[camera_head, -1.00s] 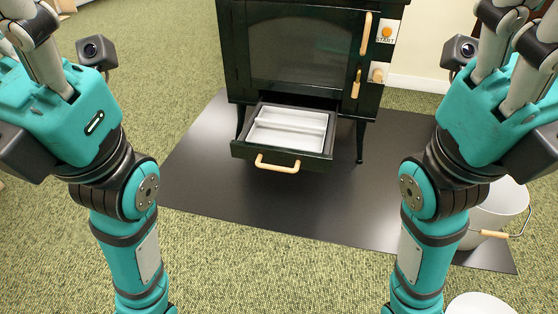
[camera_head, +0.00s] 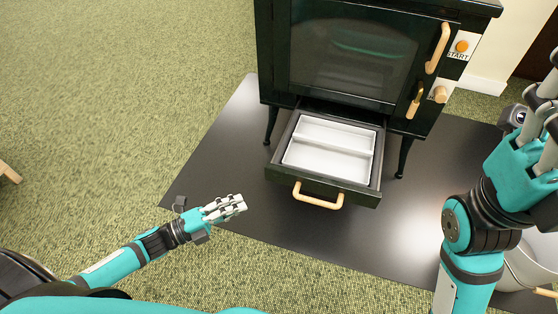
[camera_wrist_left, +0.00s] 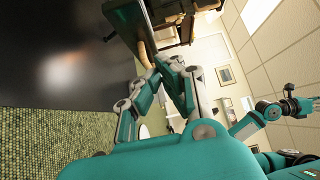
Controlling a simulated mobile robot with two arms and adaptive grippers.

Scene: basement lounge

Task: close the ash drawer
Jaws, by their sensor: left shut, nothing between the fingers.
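The ash drawer (camera_head: 277,158) is pulled out from under the dark green stove (camera_head: 345,50). It has a pale wooden handle (camera_head: 318,202) on its front and a white divided ash pan (camera_head: 330,145) inside. My left gripper (camera_head: 243,203) is shut and empty, low at the left of the drawer front and apart from it in the head view. In the left wrist view the left fingers (camera_wrist_left: 170,82) show in the middle, with the wooden handle (camera_wrist_left: 143,50) beyond them. My right gripper (camera_head: 546,110) is raised at the right edge, partly cut off.
The stove stands on thin legs on a black floor plate (camera_head: 235,130). A white bucket (camera_head: 525,262) stands at the right, partly behind my right arm. A start button (camera_head: 462,46) and knob are on the stove's right side.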

